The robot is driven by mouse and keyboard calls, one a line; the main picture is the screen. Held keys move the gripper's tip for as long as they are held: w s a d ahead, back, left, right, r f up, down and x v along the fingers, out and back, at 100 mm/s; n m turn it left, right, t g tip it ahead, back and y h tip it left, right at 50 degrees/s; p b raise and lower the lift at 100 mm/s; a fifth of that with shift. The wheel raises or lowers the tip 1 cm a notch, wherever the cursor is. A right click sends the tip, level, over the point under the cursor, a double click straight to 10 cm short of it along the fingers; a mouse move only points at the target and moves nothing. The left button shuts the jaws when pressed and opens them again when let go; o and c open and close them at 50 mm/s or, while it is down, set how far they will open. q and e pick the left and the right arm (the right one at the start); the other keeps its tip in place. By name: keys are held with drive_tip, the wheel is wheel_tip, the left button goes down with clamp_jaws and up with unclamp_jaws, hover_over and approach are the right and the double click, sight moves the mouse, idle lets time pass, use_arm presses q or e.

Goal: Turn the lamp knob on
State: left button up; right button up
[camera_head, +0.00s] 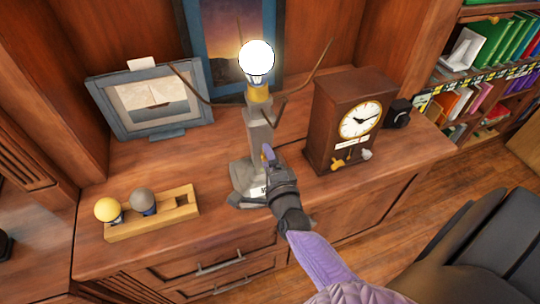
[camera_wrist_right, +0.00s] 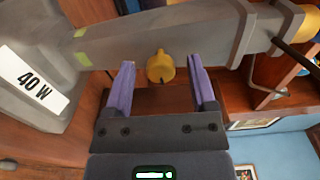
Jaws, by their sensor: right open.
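The lamp (camera_head: 259,130) stands on the wooden cabinet top, with a grey post, a base and a bulb (camera_head: 257,58) that glows bright white. In the right wrist view, the lamp post (camera_wrist_right: 160,35) runs across the top, and a yellow knob (camera_wrist_right: 160,67) sticks out from it. A "40 W" label (camera_wrist_right: 30,82) is on the base. My right gripper (camera_head: 267,153) is at the lower post. In the wrist view, its purple fingers (camera_wrist_right: 161,75) are open, one on each side of the knob, with visible gaps. The knob is hidden in the head view. My left gripper is not in view.
A wooden clock (camera_head: 345,105) stands right of the lamp, close to my right gripper. A framed ship picture (camera_head: 110,115) stands at left. A wooden holder (camera_head: 125,230) with a yellow and a grey bulb lies front left. The cabinet top between is clear.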

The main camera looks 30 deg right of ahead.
drive_tip(key=p+v, duration=0.1)
drive_tip(key=v, duration=0.8)
drive_tip(key=shift+s, duration=0.4)
drive_tip(key=s+a+f+n+g+y, duration=0.2)
drive_tip(key=s+f+n+g, duration=0.15)
drive_tip(key=f, duration=0.35)
drive_tip(key=s+a+f+n+g+y, duration=0.2)
drive_tip(key=f+n, duration=0.3)
drive_tip(key=f, duration=0.1)
drive_tip(key=s+a+f+n+g+y, duration=0.2)
drive_tip(key=s+f+n, duration=0.1)
drive_tip(key=f+n, duration=0.3)
drive_tip(key=s+d+f+n+g, duration=0.1)
drive_tip(key=s+f+n+g, duration=0.3)
drive_tip(key=s, duration=0.6)
drive_tip(key=s+d+f+n+g+h, duration=0.1)
drive_tip(key=s+f+n+g, duration=0.4)
drive_tip(key=s, duration=0.5)
drive_tip(key=shift+d+f+b, duration=0.2)
drive_tip(key=shift+f+b, duration=0.1)
drive_tip(key=shift+f, duration=0.45)
drive_tip(key=shift+n, duration=0.25)
